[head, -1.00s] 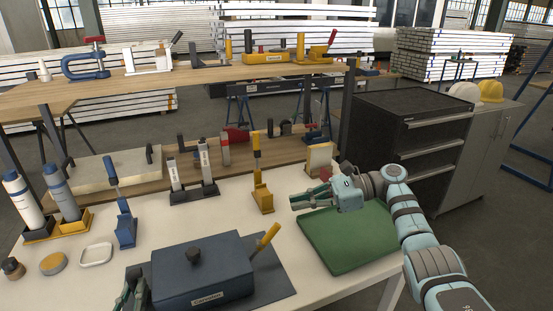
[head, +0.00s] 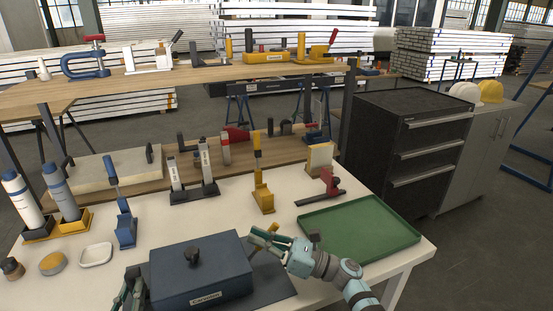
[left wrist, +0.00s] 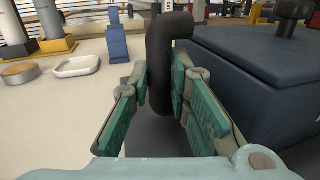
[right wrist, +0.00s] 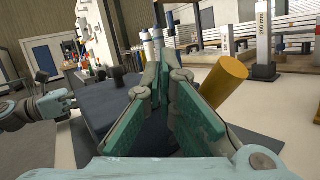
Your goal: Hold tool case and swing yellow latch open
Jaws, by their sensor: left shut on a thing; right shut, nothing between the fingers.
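The dark blue tool case (head: 200,272) with a black knob on its lid stands on a dark mat at the front of the table. My left gripper (head: 132,285) is at its left side, shut on the case's black bent handle (left wrist: 167,75). The yellow latch (right wrist: 225,82) sticks up at the case's right side, tilted. My right gripper (right wrist: 160,90) is shut and empty, with the latch just right of its fingers in the right wrist view. In the head view the right gripper (head: 262,243) partly hides the latch; I cannot tell whether they touch.
A green tray (head: 375,257) lies to the right, under and beside my right arm. A yellow clamp (head: 264,198) and a red clamp (head: 331,184) stand behind. A blue clamp (head: 125,230), a white dish (head: 96,254) and bottles (head: 20,195) are at the left.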

